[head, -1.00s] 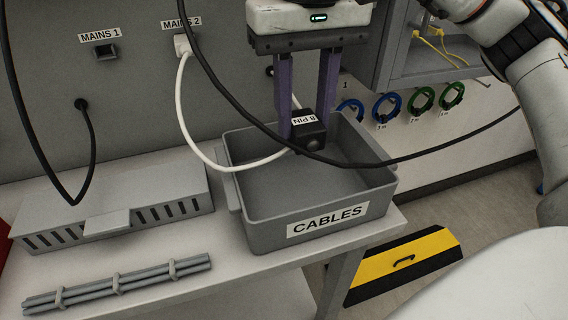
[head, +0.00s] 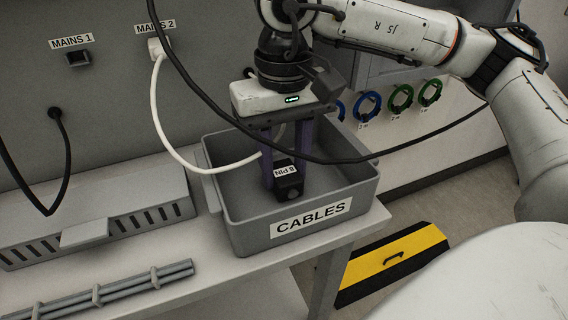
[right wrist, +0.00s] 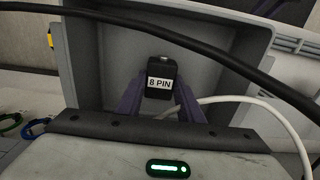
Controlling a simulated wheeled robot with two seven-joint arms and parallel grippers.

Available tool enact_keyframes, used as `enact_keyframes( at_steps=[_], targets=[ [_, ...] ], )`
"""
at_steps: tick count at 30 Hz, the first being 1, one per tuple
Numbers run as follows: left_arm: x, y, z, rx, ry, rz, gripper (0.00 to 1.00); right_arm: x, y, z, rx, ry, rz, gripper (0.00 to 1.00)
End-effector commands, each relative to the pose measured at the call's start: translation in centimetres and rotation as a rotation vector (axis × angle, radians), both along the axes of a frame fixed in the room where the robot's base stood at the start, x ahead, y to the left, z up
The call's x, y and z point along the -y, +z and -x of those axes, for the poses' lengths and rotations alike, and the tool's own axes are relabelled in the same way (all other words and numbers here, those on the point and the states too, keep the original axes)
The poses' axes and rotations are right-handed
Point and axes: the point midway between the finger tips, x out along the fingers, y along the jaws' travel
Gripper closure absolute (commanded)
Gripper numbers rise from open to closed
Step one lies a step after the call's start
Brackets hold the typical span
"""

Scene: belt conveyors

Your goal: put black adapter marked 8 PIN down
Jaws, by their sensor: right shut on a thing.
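The black adapter marked 8 PIN (head: 288,186) is between the purple fingers of my right gripper (head: 281,178), which is shut on it. It is inside the grey bin labelled CABLES (head: 312,229), low and near the bin floor; I cannot tell if it touches the floor. In the right wrist view the adapter (right wrist: 161,80) shows its white label between the fingertips (right wrist: 160,95), with the bin's wall (right wrist: 221,42) around it. My left gripper is out of view.
A black cable (head: 225,116) and a white cable (head: 160,118) cross near my right gripper; the white one runs from the MAINS 2 socket (head: 157,45). A slotted grey box (head: 150,188) and a bundle of grey rods (head: 120,287) lie left of the bin.

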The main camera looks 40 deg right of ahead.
Motion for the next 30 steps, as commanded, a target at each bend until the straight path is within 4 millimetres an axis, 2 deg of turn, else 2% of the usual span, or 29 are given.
enact_keyframes(
  at_steps=[2, 3, 6, 14, 18, 20, 30],
  targets=[
    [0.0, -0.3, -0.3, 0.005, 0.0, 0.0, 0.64, 0.0, -0.5, 0.0, -0.001, 0.0, 0.0, 0.89],
    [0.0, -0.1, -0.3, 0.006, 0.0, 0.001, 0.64, 0.0, -0.3, 0.0, 0.0, 0.0, 0.0, 0.61],
    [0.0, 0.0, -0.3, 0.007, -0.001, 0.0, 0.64, 0.0, -0.2, 0.0, 0.0, 0.0, 0.0, 0.48],
    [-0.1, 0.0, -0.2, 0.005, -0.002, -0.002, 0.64, 0.0, -0.2, 0.0, 0.0, 0.0, 0.0, 0.48],
    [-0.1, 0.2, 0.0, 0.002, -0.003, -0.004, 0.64, 0.0, 0.6, -0.1, 0.001, 0.0, -0.001, 0.48],
    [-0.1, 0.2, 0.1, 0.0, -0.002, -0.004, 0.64, -0.1, 1.5, -0.1, 0.003, -0.001, -0.001, 0.48],
    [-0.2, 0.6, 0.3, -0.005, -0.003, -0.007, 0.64, -0.1, 8.7, -0.1, 0.003, 0.002, 0.0, 0.48]
  ],
)
